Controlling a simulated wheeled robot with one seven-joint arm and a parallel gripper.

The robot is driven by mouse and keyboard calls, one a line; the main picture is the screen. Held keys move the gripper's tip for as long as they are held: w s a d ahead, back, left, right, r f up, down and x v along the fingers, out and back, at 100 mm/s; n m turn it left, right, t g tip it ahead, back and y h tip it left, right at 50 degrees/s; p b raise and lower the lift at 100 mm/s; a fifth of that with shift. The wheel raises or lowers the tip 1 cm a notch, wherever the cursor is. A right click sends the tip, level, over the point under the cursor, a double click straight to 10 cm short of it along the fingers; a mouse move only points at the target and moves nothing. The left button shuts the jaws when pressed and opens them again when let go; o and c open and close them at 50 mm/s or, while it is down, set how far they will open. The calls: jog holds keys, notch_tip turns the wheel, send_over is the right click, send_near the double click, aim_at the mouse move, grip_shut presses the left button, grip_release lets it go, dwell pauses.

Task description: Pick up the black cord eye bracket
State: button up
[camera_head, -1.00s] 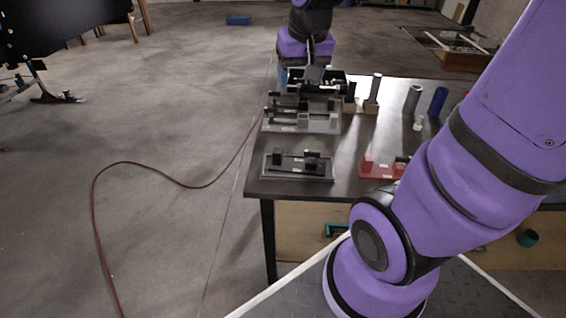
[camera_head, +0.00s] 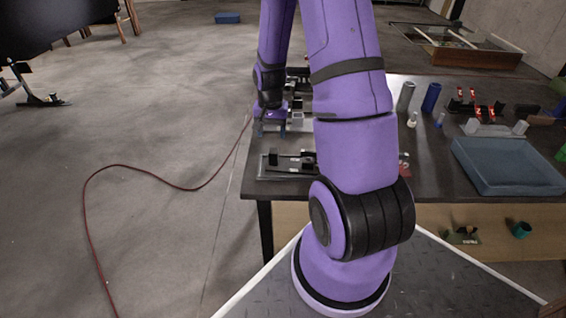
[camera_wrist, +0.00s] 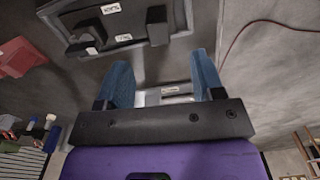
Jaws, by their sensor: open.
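My gripper (camera_head: 270,130) is over the left edge of the dark table, just behind a flat dark tray (camera_head: 262,168). In the wrist view its two blue fingers (camera_wrist: 160,62) are apart, with no object held. The tray shows at the top of that view (camera_wrist: 130,45), beyond the fingertips. It carries a black stepped piece (camera_wrist: 92,35) on the left and a black block (camera_wrist: 157,26) on the right. I cannot tell which black piece is the cord eye bracket. A light grey piece (camera_wrist: 168,91) shows between the fingers, near their bases. My arm hides part of the table in the head view.
A blue bin (camera_head: 505,168) stands at the table's right. Grey (camera_head: 406,97) and blue (camera_head: 431,97) cylinders stand toward the back. A red piece (camera_wrist: 20,57) lies left of the tray in the wrist view. A red hose (camera_head: 88,215) crosses the clear floor.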

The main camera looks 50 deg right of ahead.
aim_at(274, 158)
notch_tip(274, 158, down, 6)
jog(key=shift+w+f, duration=0.1)
jog(key=shift+d+f, duration=0.2)
jog(key=shift+f, duration=1.15)
jog(key=shift+d+f, duration=0.15)
jog(key=shift+f, duration=1.2)
grip_shut()
